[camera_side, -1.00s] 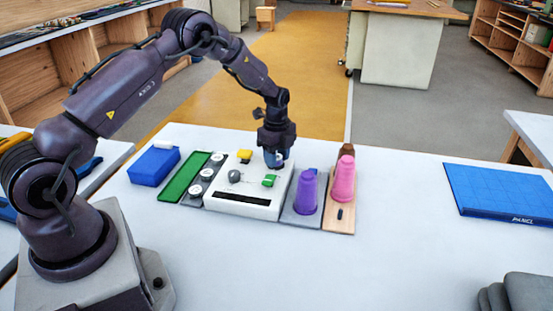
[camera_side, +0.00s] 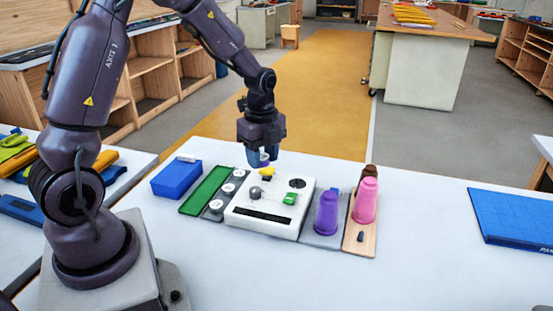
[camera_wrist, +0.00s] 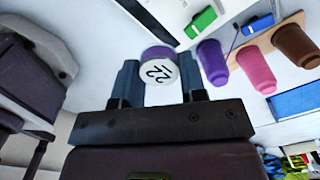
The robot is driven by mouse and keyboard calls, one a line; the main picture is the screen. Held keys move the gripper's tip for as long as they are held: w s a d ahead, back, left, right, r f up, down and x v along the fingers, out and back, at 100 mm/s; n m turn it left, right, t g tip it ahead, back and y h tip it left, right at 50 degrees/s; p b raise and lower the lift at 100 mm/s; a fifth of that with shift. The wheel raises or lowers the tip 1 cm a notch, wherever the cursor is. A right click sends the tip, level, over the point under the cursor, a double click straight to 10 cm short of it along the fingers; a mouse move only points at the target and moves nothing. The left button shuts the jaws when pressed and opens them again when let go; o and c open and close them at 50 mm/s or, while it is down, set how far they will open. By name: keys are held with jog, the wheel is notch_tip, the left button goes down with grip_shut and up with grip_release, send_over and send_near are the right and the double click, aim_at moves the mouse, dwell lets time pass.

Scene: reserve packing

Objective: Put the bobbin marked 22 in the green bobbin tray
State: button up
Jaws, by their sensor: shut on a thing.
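The bobbin marked 22 (camera_wrist: 159,68) is purple with a white end face. It sits between the two fingers of my gripper (camera_wrist: 161,85), which is shut on it; the 22 faces the wrist camera. In the side view my gripper (camera_side: 262,157) holds it above the back edge of the white machine, clear of the surface. The green bobbin tray (camera_side: 205,190) is a long, narrow, flat tray at left; it looks empty. My gripper is behind and to the right of it.
A grey strip (camera_side: 216,207) with several white-topped bobbins lies between the tray and the white machine (camera_side: 267,229). A blue box (camera_side: 176,179) stands left of the tray. Purple (camera_side: 326,213), pink (camera_side: 365,201) and brown cones stand at right. The front table is clear.

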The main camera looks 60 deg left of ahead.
jog(key=shift+s+d+r+n, duration=0.15)
jog(key=shift+s+n, duration=0.15)
jog(key=shift+n, duration=0.2)
jog(key=n, duration=0.4)
jog(key=shift+s+n, duration=0.1)
jog(key=shift+n, duration=0.3)
jog(key=w+d+r+n, duration=0.2)
jog(key=d+n, duration=0.8)
jog(key=d, duration=0.2)
jog(key=s+a+n, duration=0.2)
jog(key=s+a, duration=0.1)
jog(key=a, duration=0.4)
jog(key=s+a+n, duration=0.2)
jog(key=s+a, duration=0.1)
jog(key=a, duration=0.3)
jog(key=s+a+f+n, duration=0.1)
jog(key=s+a+f, duration=0.1)
jog(key=s+a, duration=0.5)
jog(key=m, duration=0.3)
send_over(209, 188)
jog(key=f, duration=1.1)
jog(key=shift+s+d+f, duration=0.15)
jog(key=shift+d+f, duration=0.1)
jog(key=shift+a+f, duration=0.2)
jog(key=shift+f, duration=1.6)
